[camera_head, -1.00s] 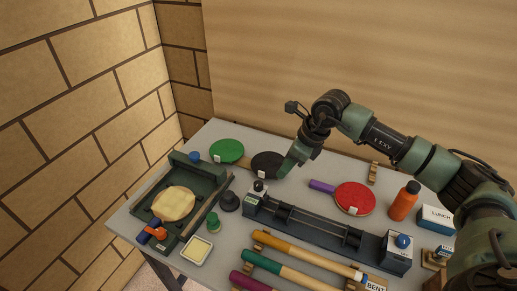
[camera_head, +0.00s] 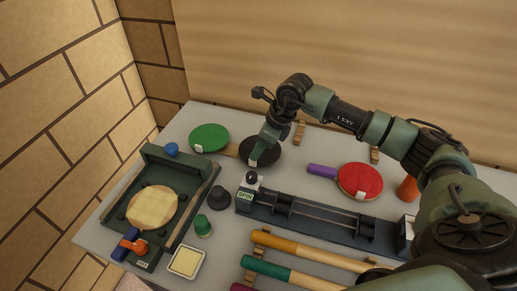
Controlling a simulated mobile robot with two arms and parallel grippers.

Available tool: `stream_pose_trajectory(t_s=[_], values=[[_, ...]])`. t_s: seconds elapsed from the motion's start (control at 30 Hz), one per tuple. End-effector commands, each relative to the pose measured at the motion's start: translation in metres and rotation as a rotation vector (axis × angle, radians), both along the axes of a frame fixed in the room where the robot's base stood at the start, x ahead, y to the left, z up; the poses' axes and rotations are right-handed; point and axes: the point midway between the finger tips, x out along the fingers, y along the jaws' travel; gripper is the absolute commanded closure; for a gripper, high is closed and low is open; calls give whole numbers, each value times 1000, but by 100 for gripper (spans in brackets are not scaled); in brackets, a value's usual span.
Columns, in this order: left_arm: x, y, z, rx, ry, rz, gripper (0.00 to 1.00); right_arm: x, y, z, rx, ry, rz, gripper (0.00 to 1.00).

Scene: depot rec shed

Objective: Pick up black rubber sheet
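A flat black round sheet (camera_head: 274,156) lies at the back of the grey table, right of a green paddle (camera_head: 209,136). It looks like the black rubber sheet. A short wooden handle (camera_head: 231,151) shows between them; I cannot tell which one it belongs to. My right gripper (camera_head: 259,157) points down over the middle of the black sheet and hides part of it. I cannot tell whether its fingers touch the sheet, or how far apart they are. My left gripper is out of view.
A grey bench device (camera_head: 315,219) marked SPIN stands just in front. A red paddle (camera_head: 360,181) and an orange bottle (camera_head: 408,189) lie to the right.

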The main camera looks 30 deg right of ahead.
Motion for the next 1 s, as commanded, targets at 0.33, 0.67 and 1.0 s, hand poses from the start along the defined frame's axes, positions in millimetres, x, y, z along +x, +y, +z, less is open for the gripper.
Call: stream_pose_trajectory(t_s=[0.33,0.67,1.0], values=[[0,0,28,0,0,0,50,12,8,-43,1,3,-1,66],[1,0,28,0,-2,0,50,14,8,-48,-1,0,-1,78],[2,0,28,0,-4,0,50,14,8,-48,0,0,-1,100]])
